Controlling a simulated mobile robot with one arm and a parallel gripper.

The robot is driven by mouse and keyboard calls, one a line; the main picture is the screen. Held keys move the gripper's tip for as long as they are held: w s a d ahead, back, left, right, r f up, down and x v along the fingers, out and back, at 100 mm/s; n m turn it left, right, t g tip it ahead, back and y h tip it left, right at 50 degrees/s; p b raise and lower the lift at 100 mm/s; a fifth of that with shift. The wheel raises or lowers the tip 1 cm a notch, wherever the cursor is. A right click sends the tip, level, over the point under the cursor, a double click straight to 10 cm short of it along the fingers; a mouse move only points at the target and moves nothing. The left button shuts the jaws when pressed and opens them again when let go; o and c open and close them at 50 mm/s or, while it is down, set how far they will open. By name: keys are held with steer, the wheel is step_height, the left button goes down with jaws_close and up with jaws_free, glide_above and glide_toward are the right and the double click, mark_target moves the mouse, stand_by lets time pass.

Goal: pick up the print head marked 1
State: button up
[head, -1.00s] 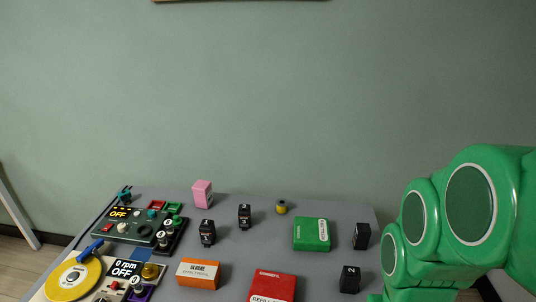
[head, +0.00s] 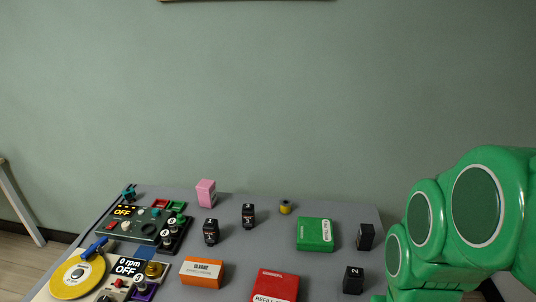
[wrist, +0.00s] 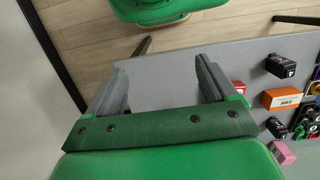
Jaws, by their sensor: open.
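Several small black print heads stand on the grey table. One (head: 210,232) left of centre carries a small white mark that looks like a 1, but it is too small to be sure. Beside it, one print head (head: 248,216) looks marked 3. At the right, one print head (head: 353,280) is marked 2, and another (head: 365,237) shows no readable mark.
The table has an orange box (head: 203,272), a red box (head: 275,285), a green box (head: 315,234), a pink block (head: 206,193) and a small yellow item (head: 285,207). Control panels and a yellow disc (head: 78,276) crowd the left. My green arm fills the right side.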

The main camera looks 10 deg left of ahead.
steer(key=w+a+f+m+g+y, duration=0.1)
steer(key=w+a+m+y, duration=0.35)
steer(key=w+a, duration=1.25)
steer(key=m+y, duration=0.8)
glide_above(217, 224)
steer(key=s+d, duration=0.7)
steer(key=s, duration=0.3)
step_height(217, 224, down, 12)
steer(key=w+a+f+m+t, duration=0.1)
steer(key=w+f, duration=0.2)
steer(key=w+a+f+m, duration=0.1)
steer(key=w+f+m, duration=0.1)
steer(key=w+f, duration=0.1)
steer(key=w+a+f+m+t+y, duration=0.1)
steer(key=w+a+f+m, duration=0.1)
steer(key=f, duration=0.3)
steer(key=shift+w+f+t, duration=0.15)
steer(key=shift+w+t, duration=0.15)
steer(key=shift+w, duration=0.4)
steer(key=shift+a+f, duration=0.25)
steer(key=shift+a, duration=0.05)
steer(key=shift+x, duration=3.55)
steer(key=shift+s+d+f, duration=0.1)
steer(key=shift+f, duration=0.1)
steer(key=shift+c, duration=0.3)
steer(key=c, duration=1.1)
